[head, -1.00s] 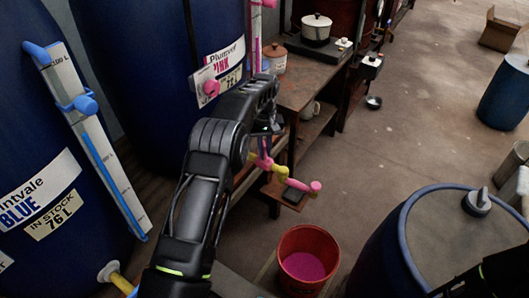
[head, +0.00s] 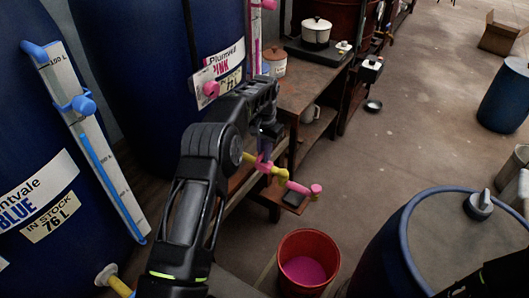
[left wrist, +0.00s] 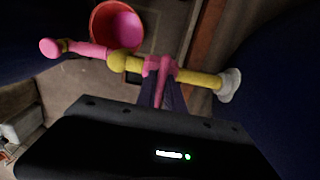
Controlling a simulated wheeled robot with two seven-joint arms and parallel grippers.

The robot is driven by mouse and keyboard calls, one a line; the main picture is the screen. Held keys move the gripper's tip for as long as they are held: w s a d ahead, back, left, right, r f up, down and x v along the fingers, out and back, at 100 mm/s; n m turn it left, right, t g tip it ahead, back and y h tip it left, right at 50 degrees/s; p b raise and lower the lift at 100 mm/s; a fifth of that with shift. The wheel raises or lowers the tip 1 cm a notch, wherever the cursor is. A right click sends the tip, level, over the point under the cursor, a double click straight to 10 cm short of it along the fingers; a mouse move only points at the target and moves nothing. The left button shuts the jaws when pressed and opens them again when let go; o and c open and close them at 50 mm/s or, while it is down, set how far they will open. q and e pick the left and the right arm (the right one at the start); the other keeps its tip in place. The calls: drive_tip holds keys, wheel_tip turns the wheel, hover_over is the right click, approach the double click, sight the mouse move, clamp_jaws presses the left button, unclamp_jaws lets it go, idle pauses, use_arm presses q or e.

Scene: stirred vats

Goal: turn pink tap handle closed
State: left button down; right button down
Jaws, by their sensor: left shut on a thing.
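The pink tap handle (left wrist: 160,77) sits across a yellow pipe (left wrist: 199,79) in the left wrist view. In the head view the handle (head: 263,163) shows just below my left gripper (head: 268,144), its upper part hidden by the fingers. My left gripper (left wrist: 166,98) is shut on the handle from above. I see no stream falling from the spout.
A wooden bench (head: 303,92) with pots stands just behind the tap. Blue drums flank the left side, one with a pink label (head: 222,62). A blue drum with a grey lid (head: 455,240) stands at the right.

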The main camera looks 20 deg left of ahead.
idle(0.4)
use_arm(q)
drive_tip(key=c, duration=1.4)
unclamp_jaws()
drive_tip(key=shift+c, duration=0.2)
wheel_tip(320, 180, up, 8)
drive_tip(key=shift+f, duration=0.1)
drive_tip(key=shift+s+f, duration=0.1)
